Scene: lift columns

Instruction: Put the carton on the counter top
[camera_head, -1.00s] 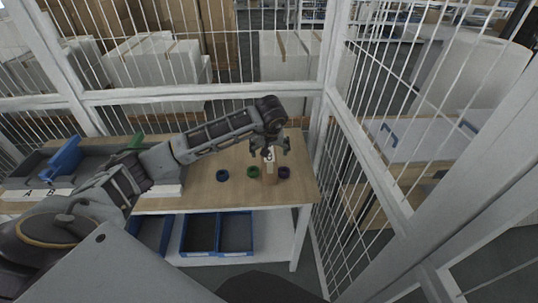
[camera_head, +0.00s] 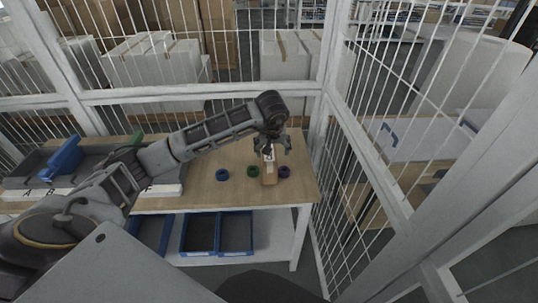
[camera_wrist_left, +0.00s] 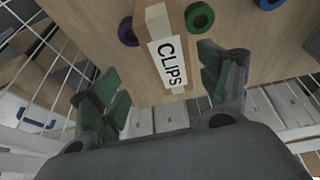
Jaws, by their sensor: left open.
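The carton (camera_head: 269,174) is a small tan box standing on the wooden counter top (camera_head: 215,160) near its right end. In the left wrist view the carton (camera_wrist_left: 157,20) carries a white label reading "CLIPS". My left gripper (camera_head: 272,150) is above and around the carton's far upper part. In the left wrist view my left gripper (camera_wrist_left: 160,85) is open, with one finger on each side of the carton and gaps showing. My right gripper is not in view.
A blue ring (camera_head: 222,174) and a green ring (camera_head: 253,171) lie left of the carton, a purple ring (camera_head: 283,171) close on its right. Grey bins with a blue divider (camera_head: 65,157) stand at left. White mesh fencing (camera_head: 325,100) borders the counter.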

